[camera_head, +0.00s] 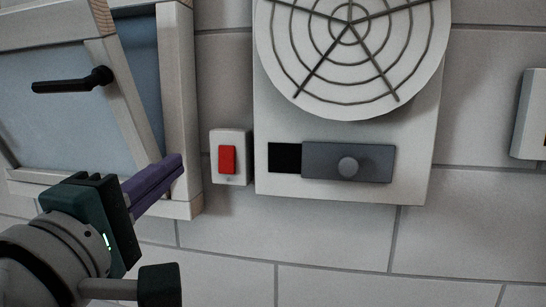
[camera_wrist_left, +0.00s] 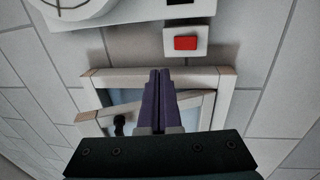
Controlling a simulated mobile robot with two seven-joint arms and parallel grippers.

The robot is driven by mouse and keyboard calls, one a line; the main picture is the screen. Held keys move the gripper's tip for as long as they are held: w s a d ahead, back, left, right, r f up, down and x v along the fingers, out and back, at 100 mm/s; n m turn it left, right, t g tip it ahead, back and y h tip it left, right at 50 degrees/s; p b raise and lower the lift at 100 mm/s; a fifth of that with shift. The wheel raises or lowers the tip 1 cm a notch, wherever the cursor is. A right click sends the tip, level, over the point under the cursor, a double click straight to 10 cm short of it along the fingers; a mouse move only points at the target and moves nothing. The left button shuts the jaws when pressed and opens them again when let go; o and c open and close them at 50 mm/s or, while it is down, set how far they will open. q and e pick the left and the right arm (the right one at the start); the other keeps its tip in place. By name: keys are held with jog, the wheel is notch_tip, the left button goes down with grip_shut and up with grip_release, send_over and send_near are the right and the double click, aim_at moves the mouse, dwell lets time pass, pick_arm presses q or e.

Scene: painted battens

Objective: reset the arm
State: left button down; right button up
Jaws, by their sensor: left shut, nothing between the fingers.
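My left gripper (camera_head: 180,163) comes in from the lower left in the head view. Its purple fingers are shut together with nothing between them. The fingertips are in front of the window frame's lower right part, left of the red switch, as seen in the head view. In the left wrist view the closed fingers (camera_wrist_left: 160,73) point up the picture, over the window frame. My right gripper is in neither view.
A window (camera_head: 60,120) with a dark handle (camera_head: 72,81) stands ajar in its wooden frame. A red switch (camera_head: 227,160) sits beside a fan panel (camera_head: 413,140) with a grey slider (camera_head: 320,161) and dark slot. Another wall box (camera_head: 530,115) is at far right. The lower tiled wall is clear.

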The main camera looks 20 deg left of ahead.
pick_arm(q)
jog(key=shift+s, duration=0.1)
dwell(0.4)
jog(key=s+d+f+m+g+h, duration=0.2)
jog(key=d+f+m+g+h, duration=0.15)
jog(key=f+m, duration=0.3)
jog(key=s+d+f+m+g+h, duration=0.25)
jog(key=d+f+m+g, duration=0.2)
jog(key=m, duration=0.25)
jog(key=s+f+m+g, duration=0.3)
jog(key=s+f+m, duration=0.1)
jog(key=s, duration=0.3)
jog(key=s+f+m+g+y, duration=0.1)
jog(key=s+f+m+g, duration=0.3)
jog(key=s, duration=0.3)
jog(key=shift+a+m+g+p, duration=0.3)
jog(key=shift+m+p, duration=0.15)
jog(key=shift+m, duration=0.1)
